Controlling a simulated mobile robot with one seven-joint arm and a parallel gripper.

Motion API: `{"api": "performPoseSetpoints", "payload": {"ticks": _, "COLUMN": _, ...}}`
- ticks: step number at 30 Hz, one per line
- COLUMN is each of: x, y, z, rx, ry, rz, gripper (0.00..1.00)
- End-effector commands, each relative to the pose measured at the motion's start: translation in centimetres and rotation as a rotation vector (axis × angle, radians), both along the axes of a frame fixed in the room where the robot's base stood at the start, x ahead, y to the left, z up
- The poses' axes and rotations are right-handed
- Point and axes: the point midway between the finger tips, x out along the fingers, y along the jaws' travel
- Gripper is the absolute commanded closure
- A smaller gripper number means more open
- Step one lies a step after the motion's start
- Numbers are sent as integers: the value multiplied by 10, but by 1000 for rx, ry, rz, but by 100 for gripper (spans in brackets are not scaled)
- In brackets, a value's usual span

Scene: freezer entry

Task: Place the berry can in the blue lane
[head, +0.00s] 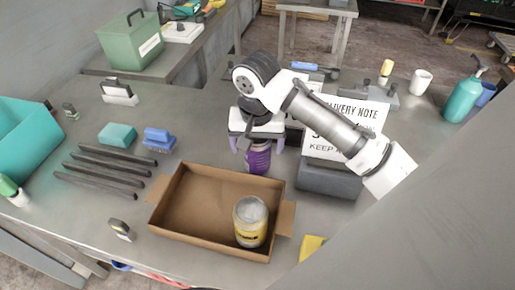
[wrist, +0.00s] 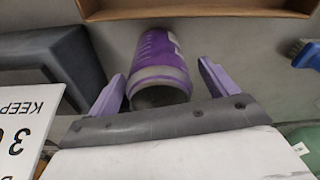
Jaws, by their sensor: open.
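The berry can appears to be the purple can (head: 257,160), standing on the grey table just behind the cardboard tray. My gripper (head: 256,146) is above it, pointing down, with its lilac fingers apart. In the wrist view the purple can (wrist: 162,52) sits between the two open fingers of my gripper (wrist: 161,75), with a visible gap on each side. Several dark parallel bars (head: 104,167) lie at the left of the table, with narrow strips of table between them. No blue marking shows on these strips, so I cannot tell which is the blue lane.
The open cardboard tray (head: 176,190) holds a yellow-labelled can (head: 250,222). A blue brush (head: 158,140) and teal sponge (head: 118,135) lie behind the bars. A grey box (head: 328,181) with a delivery-note sign (head: 340,115) stands right of the purple can.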

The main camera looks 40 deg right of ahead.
Motion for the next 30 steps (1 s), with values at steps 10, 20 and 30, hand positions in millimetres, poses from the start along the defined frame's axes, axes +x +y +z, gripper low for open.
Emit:
{"api": "performPoseSetpoints", "payload": {"ticks": 10, "x": 1, "y": -2, "z": -19, "rx": 1, "ry": 1, "rz": 0, "gripper": 15}}
{"api": "performPoseSetpoints", "payload": {"ticks": 20, "x": 1, "y": -2, "z": -18, "rx": 1, "ry": 1, "rz": -1, "gripper": 50}}
{"api": "performPoseSetpoints", "payload": {"ticks": 30, "x": 1, "y": -2, "z": -17, "rx": 0, "ry": 0, "rz": -1, "gripper": 80}}
